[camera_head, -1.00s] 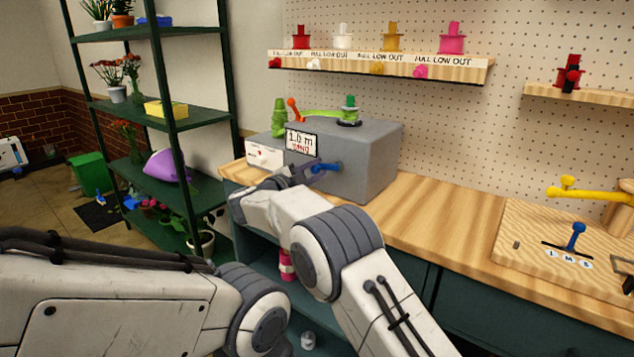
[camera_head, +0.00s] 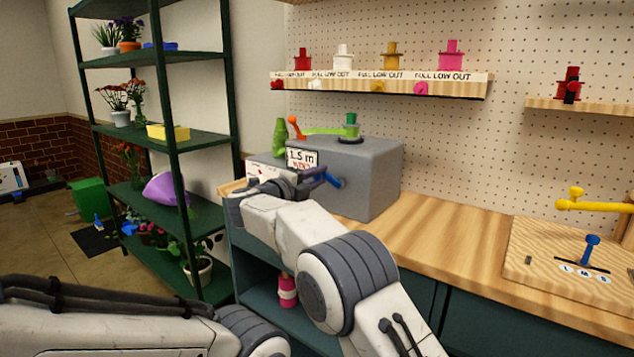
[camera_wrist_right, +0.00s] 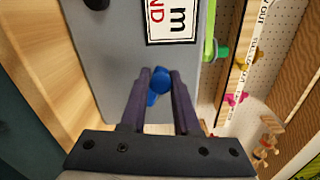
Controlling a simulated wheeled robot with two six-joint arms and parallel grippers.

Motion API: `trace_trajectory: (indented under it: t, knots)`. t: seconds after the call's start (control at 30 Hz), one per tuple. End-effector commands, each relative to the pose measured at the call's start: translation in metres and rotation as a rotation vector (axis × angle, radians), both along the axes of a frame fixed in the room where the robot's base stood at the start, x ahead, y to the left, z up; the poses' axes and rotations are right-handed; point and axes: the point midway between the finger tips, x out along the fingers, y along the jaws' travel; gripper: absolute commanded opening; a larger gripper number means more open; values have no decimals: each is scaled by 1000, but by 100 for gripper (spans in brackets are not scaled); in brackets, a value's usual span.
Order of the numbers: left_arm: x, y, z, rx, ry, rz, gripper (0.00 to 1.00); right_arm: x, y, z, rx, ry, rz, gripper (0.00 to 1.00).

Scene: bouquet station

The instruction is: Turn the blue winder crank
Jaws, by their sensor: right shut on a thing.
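The grey winder box (camera_head: 362,175) stands on the wooden counter. Its blue crank (camera_head: 332,179) sticks out of the front face. Its sign (camera_head: 302,158) reads about "1.5 m", with smaller text below. My right gripper (camera_head: 316,179) is at the crank, shut on its handle. In the right wrist view, the two dark fingers (camera_wrist_right: 160,85) flank the blue crank handle (camera_wrist_right: 158,88), and part of the handle is hidden between them. My left gripper is out of view; only my left arm shows at the lower left.
A green bottle-like piece (camera_head: 280,138), an orange lever (camera_head: 296,127) and a green spool (camera_head: 350,128) are on or beside the box. A ribbon shelf (camera_head: 390,84) hangs above. A yellow lever (camera_head: 590,206) is at the right. The counter (camera_head: 440,228) between is clear.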

Motion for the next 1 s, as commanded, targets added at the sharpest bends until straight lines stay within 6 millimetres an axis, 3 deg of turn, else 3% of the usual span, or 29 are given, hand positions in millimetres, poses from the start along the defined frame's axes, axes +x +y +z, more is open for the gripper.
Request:
trace_trajectory:
  t: [0.43, 0.47, 0.5, 0.53, 1.0]
  knots:
    - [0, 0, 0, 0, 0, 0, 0, -2, 1, 4, 5, -10, -3, 0]
    - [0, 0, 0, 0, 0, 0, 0, -2, 1, 4, 5, -10, -3, 41]
    - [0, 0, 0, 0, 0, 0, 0, -2, 1, 4, 5, -10, -4, 56]
    - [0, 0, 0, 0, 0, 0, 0, -2, 1, 3, 5, -10, -3, 58]
    - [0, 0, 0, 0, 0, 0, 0, -6, 2, 1, 6, -5, -9, 58]
